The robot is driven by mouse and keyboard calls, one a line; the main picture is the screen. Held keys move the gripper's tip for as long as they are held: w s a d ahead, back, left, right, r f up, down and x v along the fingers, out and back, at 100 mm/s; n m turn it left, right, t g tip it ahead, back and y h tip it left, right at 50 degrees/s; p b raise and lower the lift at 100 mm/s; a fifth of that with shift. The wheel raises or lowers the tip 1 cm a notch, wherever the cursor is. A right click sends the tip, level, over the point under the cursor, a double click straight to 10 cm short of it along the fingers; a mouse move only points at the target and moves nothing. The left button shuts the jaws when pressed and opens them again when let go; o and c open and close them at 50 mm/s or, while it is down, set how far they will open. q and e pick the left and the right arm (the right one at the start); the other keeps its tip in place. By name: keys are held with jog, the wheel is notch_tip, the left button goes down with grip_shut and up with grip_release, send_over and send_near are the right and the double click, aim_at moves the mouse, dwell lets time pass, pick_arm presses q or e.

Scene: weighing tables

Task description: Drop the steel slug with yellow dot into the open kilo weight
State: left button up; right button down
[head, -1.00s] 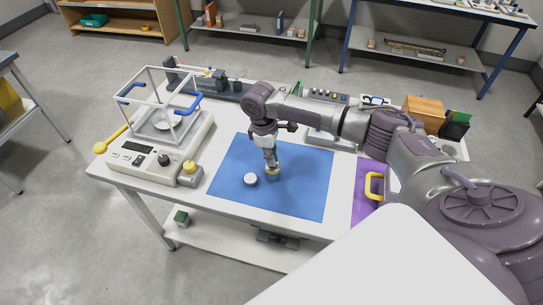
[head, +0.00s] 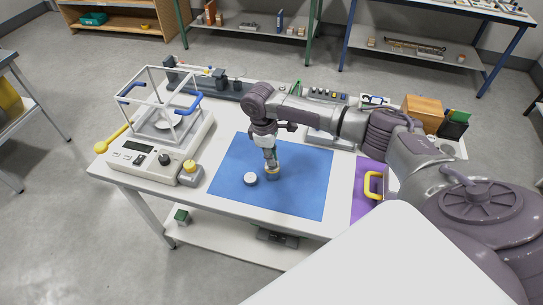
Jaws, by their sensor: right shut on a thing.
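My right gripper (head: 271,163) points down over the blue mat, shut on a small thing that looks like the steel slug. The fingers hide most of it, and I cannot make out the yellow dot. Directly below the fingertips is a small grey cylinder with a tan rim (head: 273,175), which looks like the open kilo weight. I cannot tell whether the slug touches it or is inside its mouth. A pale round piece (head: 250,179) lies on the mat just left of it. My left gripper is not in view.
The blue mat (head: 235,165) is otherwise mostly clear. A balance with a framed draft shield (head: 128,158) stands on the left of the table, with a yellow-topped item (head: 190,172) beside it. A purple mat (head: 362,205) with a yellow handle lies right. Weights and boxes line the back.

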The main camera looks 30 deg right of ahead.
jog(key=shift+p, duration=0.5)
jog(key=shift+f, duration=0.5)
dwell(0.8)
jog(key=c, duration=1.1)
grip_release()
jog(key=shift+c, duration=0.2)
notch_tip(320, 180, up, 12)
jog(key=w+a, duration=0.1)
jog(key=shift+w, duration=0.2)
jog(key=shift+a+f, duration=0.1)
